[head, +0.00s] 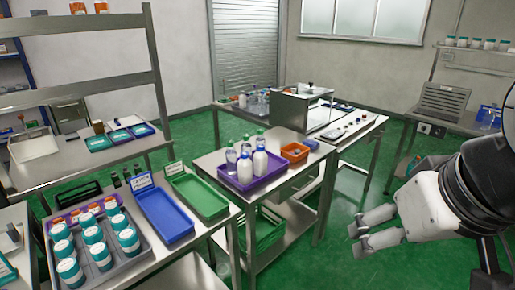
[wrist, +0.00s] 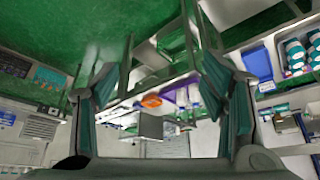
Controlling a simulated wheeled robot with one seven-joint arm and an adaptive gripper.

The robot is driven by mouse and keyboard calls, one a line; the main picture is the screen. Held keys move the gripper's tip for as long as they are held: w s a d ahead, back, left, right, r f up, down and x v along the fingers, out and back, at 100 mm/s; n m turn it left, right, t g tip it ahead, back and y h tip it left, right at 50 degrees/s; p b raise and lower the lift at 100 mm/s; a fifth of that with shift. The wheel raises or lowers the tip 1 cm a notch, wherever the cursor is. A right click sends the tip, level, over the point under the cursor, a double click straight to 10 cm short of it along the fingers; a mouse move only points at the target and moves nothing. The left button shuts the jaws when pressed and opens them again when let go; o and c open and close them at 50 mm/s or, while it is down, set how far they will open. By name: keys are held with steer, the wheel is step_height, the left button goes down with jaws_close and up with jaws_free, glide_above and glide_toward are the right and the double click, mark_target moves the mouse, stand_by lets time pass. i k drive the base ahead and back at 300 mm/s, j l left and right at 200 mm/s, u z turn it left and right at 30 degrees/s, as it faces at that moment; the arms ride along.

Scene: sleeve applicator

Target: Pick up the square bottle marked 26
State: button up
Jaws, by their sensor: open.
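I cannot read a number 26 on any bottle, so I cannot tell which one is the square bottle. White bottles with blue caps (head: 260,163) stand upright with clear green-capped bottles (head: 231,158) in a purple tray (head: 226,178) on the middle table. More clear bottles (head: 256,104) stand on the table behind. My gripper (head: 358,240) is at the right, over the green floor, apart from the tables and empty. In the wrist view its two fingers (wrist: 158,88) are spread wide with nothing between them.
A grey tray of white teal-banded jars (head: 82,279), a blue tray (head: 166,218) and a green tray (head: 201,196) are at the left. An orange bin (head: 295,151) stands beside the purple tray. Green floor (head: 345,190) lies open between the middle table and my gripper.

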mark_target(245, 166)
steer(key=l+u, duration=0.3)
steer(key=u, duration=0.15)
steer(key=i+l+u, duration=0.1)
steer(key=i+u, duration=0.25)
steer(key=i, duration=0.45)
steer(key=i+l+u, duration=0.1)
steer(key=l, duration=0.3)
steer(key=i+l+u, duration=0.15)
steer(key=l, duration=0.25)
steer(key=i+l+u, duration=0.1)
steer(key=l, duration=0.35)
steer(key=i+l+u, duration=0.15)
steer(key=l, duration=0.3)
steer(key=i+l+u, duration=0.1)
steer(key=l, duration=0.35)
steer(key=i, duration=0.05)
